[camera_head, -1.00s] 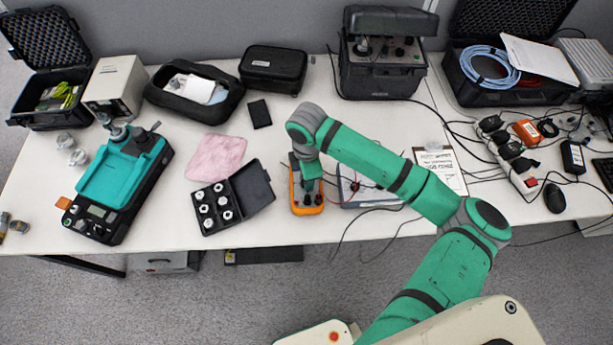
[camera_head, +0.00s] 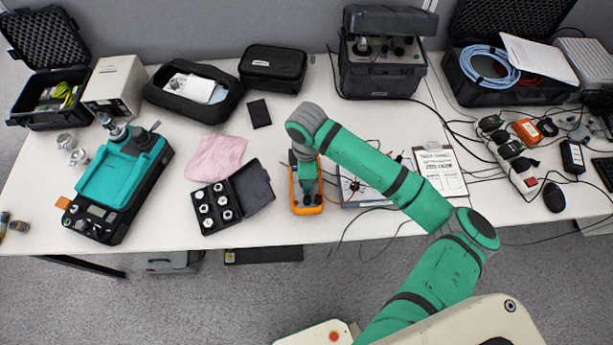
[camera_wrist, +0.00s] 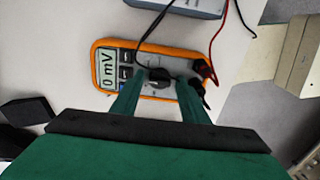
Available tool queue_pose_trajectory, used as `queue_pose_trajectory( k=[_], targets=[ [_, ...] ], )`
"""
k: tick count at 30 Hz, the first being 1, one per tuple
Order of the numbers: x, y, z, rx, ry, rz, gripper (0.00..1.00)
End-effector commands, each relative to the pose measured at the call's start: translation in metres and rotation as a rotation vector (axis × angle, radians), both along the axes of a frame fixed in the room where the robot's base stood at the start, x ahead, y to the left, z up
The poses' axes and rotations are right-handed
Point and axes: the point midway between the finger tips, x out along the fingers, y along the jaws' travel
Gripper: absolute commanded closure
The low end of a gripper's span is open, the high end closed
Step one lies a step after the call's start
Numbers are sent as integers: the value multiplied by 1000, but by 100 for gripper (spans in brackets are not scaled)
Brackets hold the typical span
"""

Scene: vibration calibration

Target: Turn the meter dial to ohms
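The orange multimeter (camera_head: 295,196) lies on the white table near its front edge. It also shows in the wrist view (camera_wrist: 110,43), where its display (camera_wrist: 107,68) reads 0 mV, turned sideways. Its dark dial (camera_wrist: 158,79) shows between my fingertips; the dial pointer is too small to read. My gripper (camera_wrist: 160,84) is open, pointing down, with one finger on either side of the dial. I cannot tell whether the fingers touch it. In the head view my gripper (camera_head: 307,188) covers much of the meter, hiding the dial.
Black and red leads (camera_wrist: 215,45) plug in at the meter's end beside my right finger. A grey-blue box (camera_head: 350,197) stands just right of the meter. A clipboard (camera_head: 440,172) lies further right.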

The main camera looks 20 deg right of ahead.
Motion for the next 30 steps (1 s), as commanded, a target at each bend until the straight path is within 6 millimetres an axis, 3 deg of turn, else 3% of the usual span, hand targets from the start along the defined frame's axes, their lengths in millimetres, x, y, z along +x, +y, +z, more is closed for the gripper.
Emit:
queue_pose_trajectory(
  k=[13,24,30],
  targets=[
    [0,-2,9,-2,-2,-1,54],
    [1,-1,74,-1,-3,1,54],
    [1,1,99,0,-1,3,54]
  ],
)
